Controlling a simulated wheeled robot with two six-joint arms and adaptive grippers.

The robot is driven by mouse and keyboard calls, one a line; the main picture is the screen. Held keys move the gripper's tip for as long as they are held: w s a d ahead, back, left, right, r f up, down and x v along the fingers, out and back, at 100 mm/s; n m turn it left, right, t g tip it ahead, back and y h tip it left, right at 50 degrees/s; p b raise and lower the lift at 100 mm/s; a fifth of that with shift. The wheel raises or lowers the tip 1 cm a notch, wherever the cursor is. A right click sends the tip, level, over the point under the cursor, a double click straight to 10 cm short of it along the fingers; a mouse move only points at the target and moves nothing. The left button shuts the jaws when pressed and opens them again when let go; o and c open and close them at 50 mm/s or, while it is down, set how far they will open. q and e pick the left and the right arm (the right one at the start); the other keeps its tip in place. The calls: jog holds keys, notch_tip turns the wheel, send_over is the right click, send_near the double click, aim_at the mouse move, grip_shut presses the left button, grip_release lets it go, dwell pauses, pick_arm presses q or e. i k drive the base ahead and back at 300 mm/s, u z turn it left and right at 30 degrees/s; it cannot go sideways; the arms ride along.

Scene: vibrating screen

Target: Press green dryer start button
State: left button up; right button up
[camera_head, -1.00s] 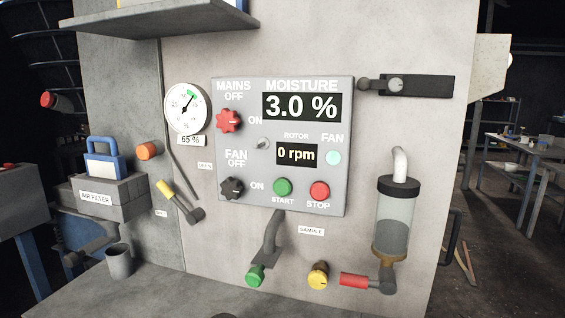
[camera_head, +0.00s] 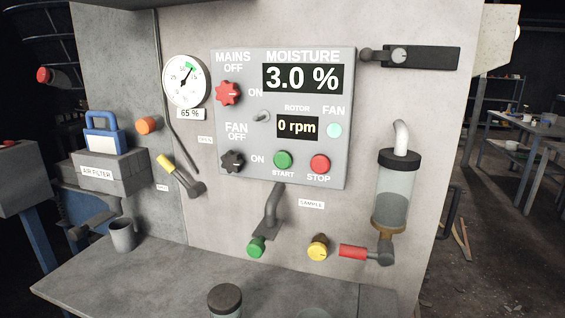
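The green START button (camera_head: 283,160) sits low on the grey control panel (camera_head: 335,103), between the black fan knob (camera_head: 231,161) and the red STOP button (camera_head: 320,164). It is unobstructed, and nothing touches it. The display (camera_head: 303,79) reads 3.0 % moisture, and the rotor display (camera_head: 297,127) reads 0 rpm. The red mains knob (camera_head: 228,93) is at the panel's upper left. A separate green knob (camera_head: 256,247) is below the panel, under a grey spout. Neither of my grippers is in view.
A grey ledge (camera_head: 150,285) runs along the front, with a dark-lidded jar (camera_head: 225,298) and a grey cup (camera_head: 122,236) on it. A yellow knob (camera_head: 318,248), a red handle (camera_head: 353,251) and a glass cylinder (camera_head: 392,195) stick out below and right of the panel.

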aim_at(284, 160)
jog(key=u, duration=0.65)
jog(key=k, duration=0.7)
jog(key=u, duration=0.55)
